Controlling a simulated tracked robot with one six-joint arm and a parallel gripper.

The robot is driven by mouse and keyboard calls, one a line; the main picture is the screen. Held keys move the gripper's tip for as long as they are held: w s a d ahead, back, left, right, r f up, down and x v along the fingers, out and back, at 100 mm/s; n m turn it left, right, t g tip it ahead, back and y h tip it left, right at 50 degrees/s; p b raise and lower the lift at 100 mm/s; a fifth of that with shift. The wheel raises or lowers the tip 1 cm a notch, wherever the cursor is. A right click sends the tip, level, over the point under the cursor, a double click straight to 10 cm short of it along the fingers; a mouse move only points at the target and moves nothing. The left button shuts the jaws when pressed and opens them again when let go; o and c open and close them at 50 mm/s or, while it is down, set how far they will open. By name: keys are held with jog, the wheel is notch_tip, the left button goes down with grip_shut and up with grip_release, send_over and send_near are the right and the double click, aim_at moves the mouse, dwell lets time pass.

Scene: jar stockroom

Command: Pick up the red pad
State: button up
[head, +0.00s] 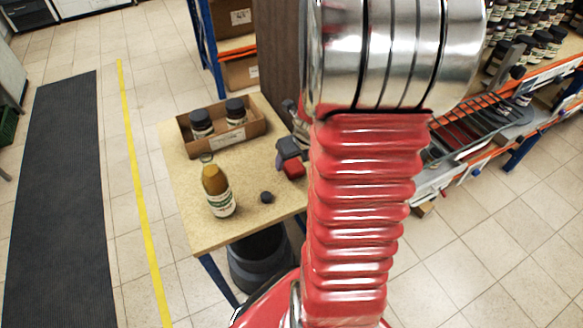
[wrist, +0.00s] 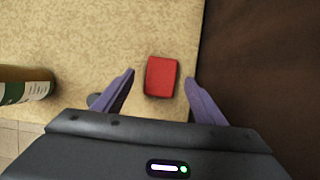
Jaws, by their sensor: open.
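The red pad (wrist: 161,77) lies flat on the speckled tan table, near the table's edge in the wrist view. In the head view the red pad (head: 294,169) shows just beside my gripper (head: 285,153), partly covered by it. In the wrist view my gripper (wrist: 159,92) is open and empty. Its two purple-grey fingers stand to the left and right of the pad, with a gap on each side. My red arm hides the right part of the table in the head view.
On the table (head: 185,228) stand a brown bottle with a white label (head: 216,190), a small dark lid (head: 266,197) and an open cardboard box (head: 243,136) with dark-lidded jars. A brown panel (head: 277,50) rises behind the table. Shelves of jars (head: 540,45) are at right.

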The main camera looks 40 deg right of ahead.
aim_at(292, 163)
jog(key=shift+x, duration=1.85)
jog(key=shift+d, duration=0.1)
jog(key=shift+c, duration=0.6)
jog(key=c, duration=1.1)
jog(key=shift+w+r, duration=0.1)
jog(key=shift+r, duration=0.05)
